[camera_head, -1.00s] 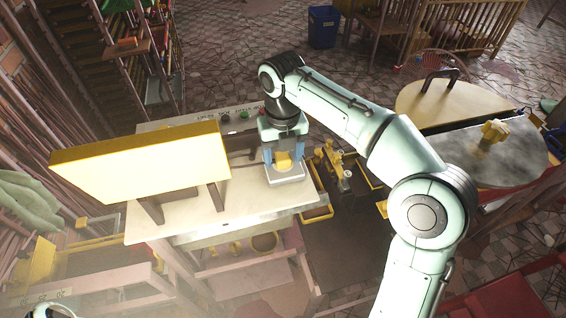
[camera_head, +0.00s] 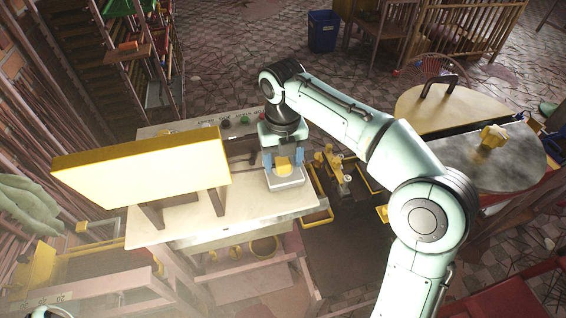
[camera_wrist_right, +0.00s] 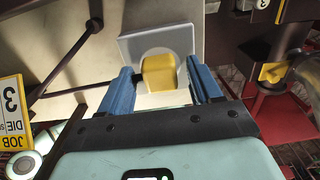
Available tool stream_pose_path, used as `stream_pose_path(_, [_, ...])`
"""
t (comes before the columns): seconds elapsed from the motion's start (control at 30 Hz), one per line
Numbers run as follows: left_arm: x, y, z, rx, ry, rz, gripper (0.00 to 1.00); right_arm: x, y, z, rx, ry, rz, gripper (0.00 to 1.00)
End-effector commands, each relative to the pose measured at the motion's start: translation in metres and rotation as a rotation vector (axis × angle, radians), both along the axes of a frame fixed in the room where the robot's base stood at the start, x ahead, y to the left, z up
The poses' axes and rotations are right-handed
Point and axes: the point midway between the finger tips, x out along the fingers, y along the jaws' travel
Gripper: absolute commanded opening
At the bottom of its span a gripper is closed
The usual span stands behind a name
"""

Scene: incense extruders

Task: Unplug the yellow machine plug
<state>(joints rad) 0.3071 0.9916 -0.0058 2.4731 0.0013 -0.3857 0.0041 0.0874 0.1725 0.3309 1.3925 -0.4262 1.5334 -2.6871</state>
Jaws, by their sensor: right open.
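The yellow plug (camera_head: 283,164) sits in a pale grey square socket block (camera_head: 287,182) at the right end of the cream table top. My right gripper (camera_head: 283,158) is over it, with its two blue fingers apart on either side of the plug. In the right wrist view the plug (camera_wrist_right: 159,76) lies between the open fingers (camera_wrist_right: 158,66), with a small gap visible on each side. The pale block (camera_wrist_right: 135,45) and its round light seat are behind the plug. My left gripper does not show.
A large yellow-edged panel (camera_head: 145,165) stands on the table (camera_head: 240,205) left of my right gripper. Yellow-handled hardware (camera_head: 335,165) is just right of the table.

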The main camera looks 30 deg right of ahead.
Motion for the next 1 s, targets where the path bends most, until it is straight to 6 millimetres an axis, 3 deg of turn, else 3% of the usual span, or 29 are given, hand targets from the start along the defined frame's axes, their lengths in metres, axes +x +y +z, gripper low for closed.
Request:
stream_pose_path(0.87, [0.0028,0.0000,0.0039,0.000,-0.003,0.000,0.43,-0.0003,0.0001,-0.0005,-0.001,0.001,0.000,0.64])
stream_pose_path(0.9, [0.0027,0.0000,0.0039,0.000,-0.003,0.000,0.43,-0.0003,0.0001,-0.0006,-0.001,0.001,0.000,0.61])
stream_pose_path(1.0, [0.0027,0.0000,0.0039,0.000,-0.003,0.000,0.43,-0.0003,0.0001,-0.0006,-0.001,0.001,0.000,0.28])
